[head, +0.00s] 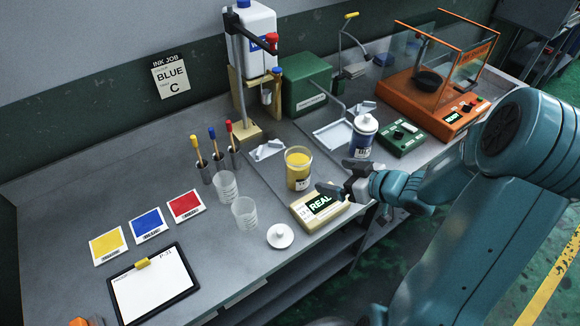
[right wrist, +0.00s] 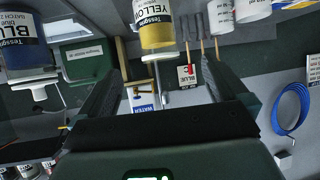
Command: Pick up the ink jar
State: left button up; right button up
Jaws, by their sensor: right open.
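A yellow ink jar (head: 298,170) without a lid stands at the middle of the bench in the head view. A blue ink jar (head: 362,139) with a white lid stands to its right, farther back. My right gripper (head: 343,178) is open and empty, in front of and between the two jars, above the front part of the bench. In the right wrist view, which is upside down, the yellow jar (right wrist: 155,24) shows beyond the open fingers (right wrist: 165,95), and the blue jar (right wrist: 28,45) is at the upper left. My left gripper is not in view.
A white lid (head: 280,236) and clear cups (head: 244,212) are to the left. A wall sign (head: 171,75) reads "BLUE C".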

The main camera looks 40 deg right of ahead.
aim_at(307, 169)
jog(key=x, duration=0.9)
jog(key=shift+w+f, duration=0.1)
jog(key=shift+f, duration=0.1)
jog(key=shift+w+f, duration=0.2)
jog(key=shift+w, duration=0.15)
jog(key=shift+w+f, duration=0.1)
jog(key=shift+w, duration=0.05)
jog(key=p+x, duration=0.1)
jog(key=x, duration=0.3)
jog(key=shift+w, duration=0.3)
jog(key=shift+w+d+f, duration=0.1)
jog(key=shift+w+f, duration=0.1)
jog(key=shift+w, duration=0.1)
jog(key=shift+s, duration=0.2)
jog(key=shift+w, duration=0.2)
jog(key=c, duration=1)
jog(key=shift+s, duration=0.1)
jog(key=shift+c, duration=1.2)
jog(key=shift+r, duration=0.1)
